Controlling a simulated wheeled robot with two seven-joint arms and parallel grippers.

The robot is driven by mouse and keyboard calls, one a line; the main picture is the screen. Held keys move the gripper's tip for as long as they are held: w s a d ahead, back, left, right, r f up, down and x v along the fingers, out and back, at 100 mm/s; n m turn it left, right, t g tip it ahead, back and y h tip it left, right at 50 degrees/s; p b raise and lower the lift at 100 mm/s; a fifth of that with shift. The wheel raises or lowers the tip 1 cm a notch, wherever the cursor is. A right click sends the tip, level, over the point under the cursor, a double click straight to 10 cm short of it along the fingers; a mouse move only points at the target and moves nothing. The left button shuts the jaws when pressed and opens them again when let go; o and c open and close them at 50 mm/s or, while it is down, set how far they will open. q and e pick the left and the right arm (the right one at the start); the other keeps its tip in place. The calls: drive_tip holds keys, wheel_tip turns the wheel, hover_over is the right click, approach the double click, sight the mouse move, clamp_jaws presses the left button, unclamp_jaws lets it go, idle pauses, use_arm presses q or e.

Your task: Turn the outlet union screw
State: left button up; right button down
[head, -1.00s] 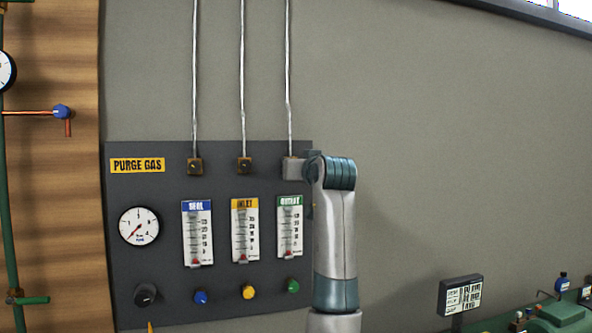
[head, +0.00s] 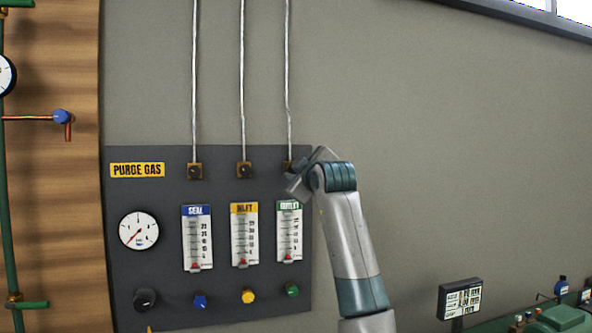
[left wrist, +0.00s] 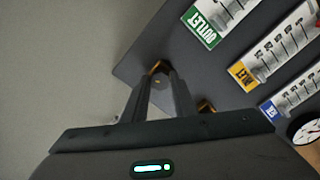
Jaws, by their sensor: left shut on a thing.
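The outlet union screw (left wrist: 158,68) is a small brass fitting at the top of the dark panel, under the rightmost thin metal tube. In the left wrist view it sits between the fingertips of my left gripper (left wrist: 157,84), which is shut on it. In the head view my left gripper (head: 297,178) reaches the union from the right at a slant and mostly hides it. The OUTLET flowmeter (head: 290,232), with a green label, is just below. My right gripper is not in view.
The panel (head: 170,285) also carries the seal union (head: 195,171), inlet union (head: 244,170), their flowmeters, a gauge (head: 138,230) and several knobs. A wooden board (head: 65,210) with green pipes stands left. The wall right of my arm is bare.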

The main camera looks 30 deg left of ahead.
use_arm(q)
drive_tip(key=shift+r+n, duration=0.2)
drive_tip(key=shift+n, duration=0.9)
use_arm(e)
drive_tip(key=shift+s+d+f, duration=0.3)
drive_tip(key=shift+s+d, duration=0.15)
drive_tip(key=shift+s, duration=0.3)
use_arm(q)
drive_tip(key=o, duration=1)
drive_tip(key=shift+o, duration=0.2)
drive_tip(key=shift+w+a+f, duration=0.15)
drive_tip(key=shift+f, duration=0.05)
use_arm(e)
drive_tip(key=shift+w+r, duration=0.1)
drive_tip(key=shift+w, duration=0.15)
